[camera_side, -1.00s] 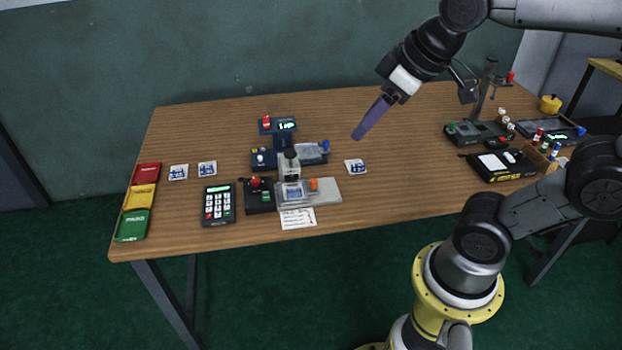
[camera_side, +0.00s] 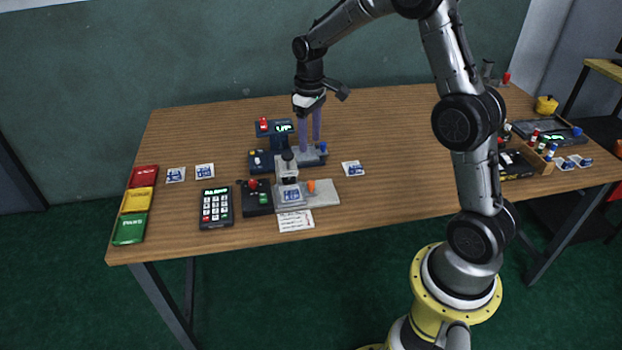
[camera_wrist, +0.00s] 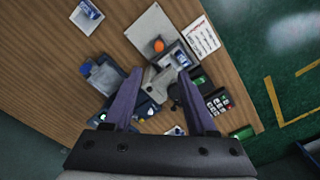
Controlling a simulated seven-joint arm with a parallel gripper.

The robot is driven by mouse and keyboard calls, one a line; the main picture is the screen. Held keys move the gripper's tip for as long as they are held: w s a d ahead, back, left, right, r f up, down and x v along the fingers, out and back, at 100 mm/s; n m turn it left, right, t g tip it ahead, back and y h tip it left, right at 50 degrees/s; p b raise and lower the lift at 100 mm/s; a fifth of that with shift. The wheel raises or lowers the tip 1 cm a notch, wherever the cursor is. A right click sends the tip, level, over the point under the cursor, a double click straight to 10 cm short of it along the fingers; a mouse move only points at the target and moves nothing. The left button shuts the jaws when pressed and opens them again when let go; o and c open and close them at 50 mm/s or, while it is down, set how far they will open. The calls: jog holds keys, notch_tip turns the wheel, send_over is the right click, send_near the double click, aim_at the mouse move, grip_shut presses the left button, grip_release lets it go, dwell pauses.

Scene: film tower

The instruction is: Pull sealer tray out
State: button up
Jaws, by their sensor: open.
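Two small machines stand on the table, and no readable label tells which is the sealer. The rear dark blue machine (camera_side: 263,161) has a lit display, a red knob on top and a grey tray (camera_side: 312,160) with a blue knob (camera_side: 323,147). The front machine (camera_side: 258,199) has a pale plate (camera_side: 325,194), an orange knob (camera_side: 311,186) and a card under its post. My gripper (camera_side: 310,143) points down at the rear machine's tray, open and empty. In the wrist view its fingers (camera_wrist: 160,74) straddle the gap between both machines; contact cannot be told.
A keypad (camera_side: 215,206) stands left of the front machine, and a printed sheet (camera_side: 295,220) lies before it. A loose card (camera_side: 353,169) lies to the right. The table's middle right is clear.

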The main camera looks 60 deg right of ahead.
aim_at(311, 182)
notch_tip(311, 182, down, 14)
jog(key=shift+s+d, duration=0.1)
jog(key=shift+d, duration=0.05)
dwell(0.4)
grip_shut()
dwell(1.4)
